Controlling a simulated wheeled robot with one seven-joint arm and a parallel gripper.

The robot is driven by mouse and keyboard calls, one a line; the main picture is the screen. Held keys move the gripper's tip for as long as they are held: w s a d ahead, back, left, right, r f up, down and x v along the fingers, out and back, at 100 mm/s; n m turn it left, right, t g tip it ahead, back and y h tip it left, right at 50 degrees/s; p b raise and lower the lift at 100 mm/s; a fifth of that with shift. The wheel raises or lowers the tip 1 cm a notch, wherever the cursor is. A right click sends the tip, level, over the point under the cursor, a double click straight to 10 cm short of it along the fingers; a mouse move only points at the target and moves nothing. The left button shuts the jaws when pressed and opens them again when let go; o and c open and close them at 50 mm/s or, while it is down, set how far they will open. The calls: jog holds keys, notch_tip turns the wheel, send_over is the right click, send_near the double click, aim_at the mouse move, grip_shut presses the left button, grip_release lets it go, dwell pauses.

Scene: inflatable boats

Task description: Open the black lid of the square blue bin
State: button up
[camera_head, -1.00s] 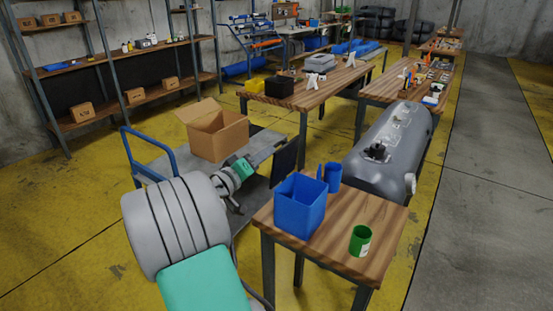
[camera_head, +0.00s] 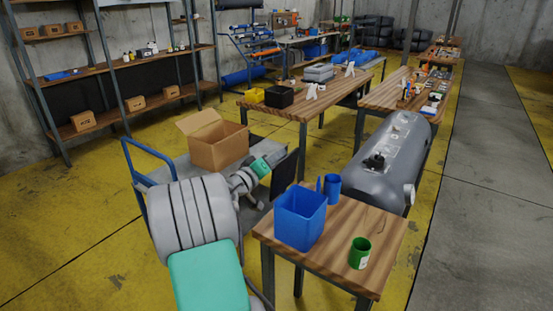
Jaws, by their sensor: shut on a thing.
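The square blue bin (camera_head: 299,222) stands on the near wooden table, its top open and its blue inside showing. A black panel, which looks like its black lid (camera_head: 286,176), stands steeply tilted just behind and left of the bin. I cannot tell whether it touches the rim. My gripper (camera_head: 272,161) is at the panel's upper left edge, past the green band of my wrist, and shut on it. The fingertips are small and partly hidden.
A blue cup (camera_head: 332,190) stands close behind the bin; a green cup (camera_head: 360,253) is at the table's (camera_head: 325,262) front right. A cart with an open cardboard box (camera_head: 218,150) is at left. A grey inflatable boat (camera_head: 385,165) lies behind the table.

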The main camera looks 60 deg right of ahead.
jog(key=shift+f, duration=0.3)
grip_shut()
